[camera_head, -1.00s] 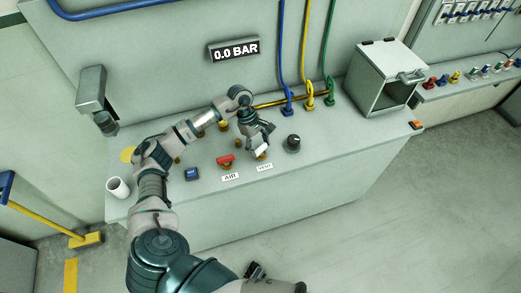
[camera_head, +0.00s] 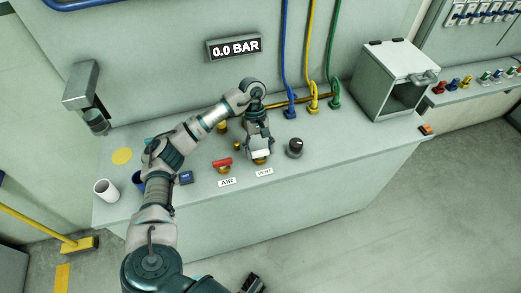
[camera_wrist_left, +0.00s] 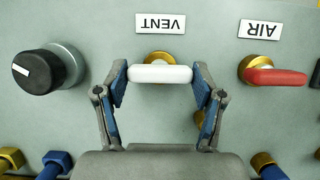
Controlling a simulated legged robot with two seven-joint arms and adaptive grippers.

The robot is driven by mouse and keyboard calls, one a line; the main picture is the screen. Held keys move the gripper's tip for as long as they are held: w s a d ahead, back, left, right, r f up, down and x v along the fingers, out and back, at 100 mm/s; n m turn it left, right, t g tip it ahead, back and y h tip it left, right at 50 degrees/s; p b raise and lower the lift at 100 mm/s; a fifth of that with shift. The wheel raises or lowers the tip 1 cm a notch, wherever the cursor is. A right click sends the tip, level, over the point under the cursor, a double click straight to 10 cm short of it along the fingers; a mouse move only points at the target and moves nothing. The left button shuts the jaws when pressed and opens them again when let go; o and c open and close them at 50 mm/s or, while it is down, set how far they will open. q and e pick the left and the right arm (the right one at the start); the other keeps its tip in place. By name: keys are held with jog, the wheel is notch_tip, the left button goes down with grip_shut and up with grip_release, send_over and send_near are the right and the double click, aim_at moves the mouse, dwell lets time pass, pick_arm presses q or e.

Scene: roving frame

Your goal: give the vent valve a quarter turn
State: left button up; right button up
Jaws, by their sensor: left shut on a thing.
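The vent valve has a white bar handle (camera_wrist_left: 160,74) on a brass base, beside the VENT label (camera_wrist_left: 161,23); the handle lies crosswise in the left wrist view. My left gripper (camera_wrist_left: 160,84) has a finger at each end of the handle and is shut on it. In the head view, my left gripper (camera_head: 259,148) is over the valve and hides most of it; part of the white handle (camera_head: 261,154) shows. The air valve with a red handle (camera_head: 222,163) is to its left. A dark piece at the bottom edge, perhaps my right gripper (camera_head: 252,284), is cut off.
A black knob (camera_head: 295,148) stands right of the vent valve. Blue, yellow and green hoses (camera_head: 313,60) rise behind it. A metal box (camera_head: 392,85) is at the bench's right, a white cup (camera_head: 106,190) at its left. The gauge (camera_head: 235,47) reads 0.0 BAR.

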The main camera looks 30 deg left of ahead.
pick_arm(q)
jog(key=shift+w+r, duration=0.1)
jog(key=shift+r, duration=0.05)
jog(key=o, duration=0.9)
jog(key=shift+c, duration=0.2)
jog(key=shift+o, duration=1.4)
jog(key=shift+a, duration=0.1)
jog(key=v, duration=1.1)
jog(key=shift+a+r, duration=0.2)
jog(key=shift+r, duration=0.05)
jog(key=shift+w, duration=0.15)
